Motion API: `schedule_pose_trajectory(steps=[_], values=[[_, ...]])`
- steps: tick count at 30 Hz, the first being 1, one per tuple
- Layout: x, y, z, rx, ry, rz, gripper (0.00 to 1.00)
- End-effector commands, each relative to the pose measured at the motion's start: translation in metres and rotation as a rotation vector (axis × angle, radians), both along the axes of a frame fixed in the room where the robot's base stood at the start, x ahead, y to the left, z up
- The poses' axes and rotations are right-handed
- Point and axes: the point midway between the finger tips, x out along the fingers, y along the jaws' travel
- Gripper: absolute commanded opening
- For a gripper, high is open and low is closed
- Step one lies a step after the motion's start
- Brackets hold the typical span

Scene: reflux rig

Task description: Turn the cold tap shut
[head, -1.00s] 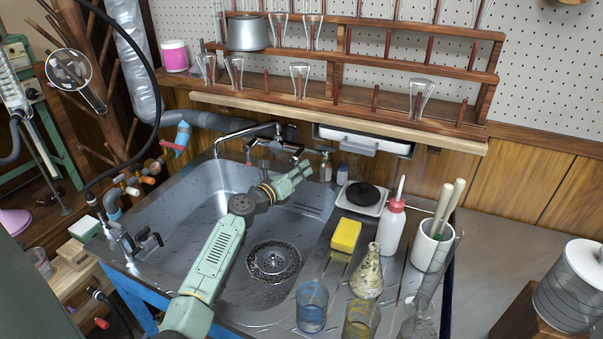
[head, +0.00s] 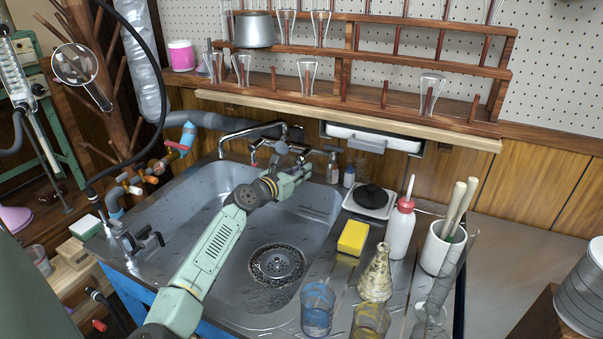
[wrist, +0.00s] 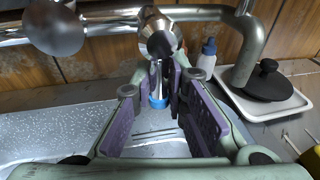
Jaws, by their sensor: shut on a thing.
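The chrome wall mixer (head: 282,148) sits on the wood panel behind the sink, with its spout (head: 238,132) reaching left. The cold tap (wrist: 157,42), a chrome knob with a lever marked by a blue band (wrist: 158,102), is in the middle of the wrist view. My gripper (head: 303,172) is at the right end of the mixer, by this tap. In the wrist view its purple-padded fingers (wrist: 160,88) stand on both sides of the lever and are shut on it. The exact contact is partly hidden. Another rounded chrome end (wrist: 52,28) shows at upper left.
The steel sink (head: 225,185) lies under my arm. A soap pump bottle (head: 333,165), a white dish with a black lid (head: 373,200), a yellow sponge (head: 353,238) and a wash bottle (head: 401,225) stand to the right. A wooden glassware rack (head: 350,100) is above.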

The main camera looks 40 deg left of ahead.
Motion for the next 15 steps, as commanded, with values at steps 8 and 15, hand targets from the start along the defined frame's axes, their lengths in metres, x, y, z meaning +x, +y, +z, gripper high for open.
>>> schedule_pose_trajectory(steps=[8, 15], values=[[-0.0003, 0.0011, 0.001, 0.004, -0.001, 0.002, 0.0], [-0.0003, 0.0011, 0.0008, 0.003, -0.001, 0.003, 0.25]])
